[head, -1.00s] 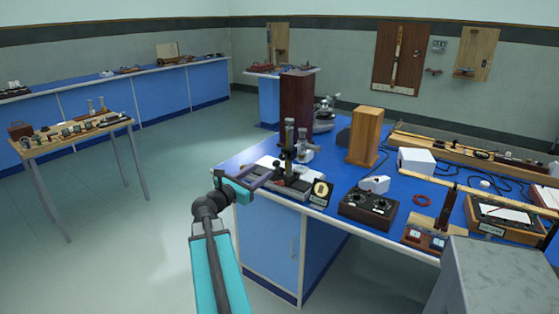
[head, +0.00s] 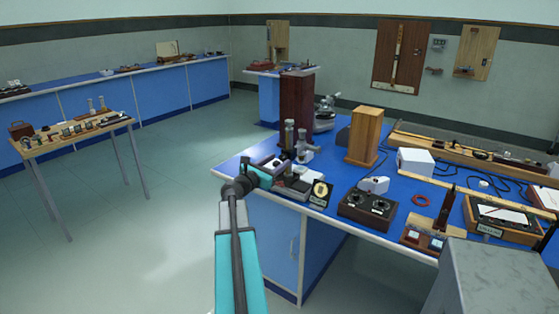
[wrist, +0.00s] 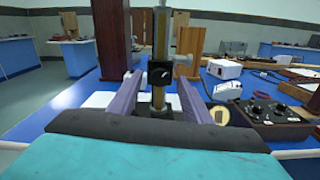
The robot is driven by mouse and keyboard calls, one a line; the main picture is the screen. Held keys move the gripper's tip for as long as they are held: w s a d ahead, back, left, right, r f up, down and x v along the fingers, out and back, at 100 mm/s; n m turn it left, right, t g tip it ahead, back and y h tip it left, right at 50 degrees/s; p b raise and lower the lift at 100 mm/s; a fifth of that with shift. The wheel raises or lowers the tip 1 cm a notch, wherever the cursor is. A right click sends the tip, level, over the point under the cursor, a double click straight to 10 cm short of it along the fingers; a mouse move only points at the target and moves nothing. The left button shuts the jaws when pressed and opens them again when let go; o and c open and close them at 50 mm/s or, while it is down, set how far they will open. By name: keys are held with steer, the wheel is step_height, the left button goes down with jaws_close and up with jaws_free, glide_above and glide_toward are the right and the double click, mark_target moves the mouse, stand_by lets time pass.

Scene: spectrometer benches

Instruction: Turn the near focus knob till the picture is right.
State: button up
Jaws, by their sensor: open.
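An upright brass-and-black instrument (head: 289,140) stands near the blue bench's left end. In the wrist view its brass column (wrist: 162,35) rises ahead of me, with a black block bearing a round dark knob (wrist: 158,73) with a pale mark on it. My gripper (wrist: 158,82) is open, its purple fingers left and right of the knob in the picture. I cannot tell whether they touch it. In the head view my gripper (head: 277,170) is at the instrument's near left side. A small panel with a round yellowish picture (head: 320,191) stands to the right; its detail is too small to read.
A dark wooden post (head: 297,97) and a lighter wooden box (head: 365,136) stand behind the instrument. A black box with dials (head: 367,207) and a white device (head: 374,185) lie to the right.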

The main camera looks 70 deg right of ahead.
steer(key=shift+x, duration=0.8)
steer(key=shift+c, duration=0.3)
steer(key=c, duration=1)
